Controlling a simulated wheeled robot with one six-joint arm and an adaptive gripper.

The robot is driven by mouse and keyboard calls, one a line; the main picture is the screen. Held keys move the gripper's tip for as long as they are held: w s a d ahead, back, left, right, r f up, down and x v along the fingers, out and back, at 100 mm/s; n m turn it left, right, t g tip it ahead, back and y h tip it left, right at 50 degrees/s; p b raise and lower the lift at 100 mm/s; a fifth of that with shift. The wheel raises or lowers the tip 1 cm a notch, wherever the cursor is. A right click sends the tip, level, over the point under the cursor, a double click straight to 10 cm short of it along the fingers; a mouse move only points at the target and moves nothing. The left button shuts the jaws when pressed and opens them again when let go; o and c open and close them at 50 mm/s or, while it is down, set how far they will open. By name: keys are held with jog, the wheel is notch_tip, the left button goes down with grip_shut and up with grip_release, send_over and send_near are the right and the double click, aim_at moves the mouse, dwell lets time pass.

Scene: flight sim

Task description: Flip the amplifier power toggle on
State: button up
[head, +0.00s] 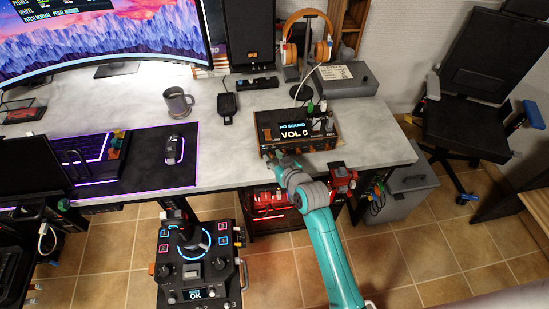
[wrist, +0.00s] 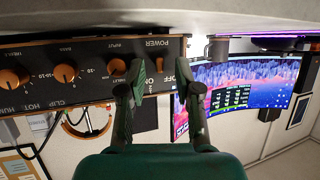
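The amplifier (head: 327,143) is a dark box with wooden trim near the front edge of the desk. Its screen reads "NO SOUND" and "VOL 0". In the wrist view, where it appears upside down, its black front panel (wrist: 92,55) has orange-brown knobs and labels reading POWER and OFF. My gripper (wrist: 160,72) is in front of the panel at the POWER end, its two fingers apart. A small orange part, probably the power toggle (wrist: 160,64), shows between the fingertips. I cannot tell whether they touch it. In the head view, my gripper (head: 280,160) is at the amplifier's front left.
Cables rise from the amplifier's top. Headphones (head: 307,38) on a stand and a grey box (head: 343,80) are behind it. A mug (head: 177,103) and a mouse (head: 173,148) are to the left. The joystick unit (head: 195,262) stands below the desk's front edge.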

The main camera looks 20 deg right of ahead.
grip_shut()
jog(key=shift+d+n+y, duration=0.25)
jog(key=shift+n+y, duration=0.25)
jog(key=shift+y, duration=0.3)
grip_release()
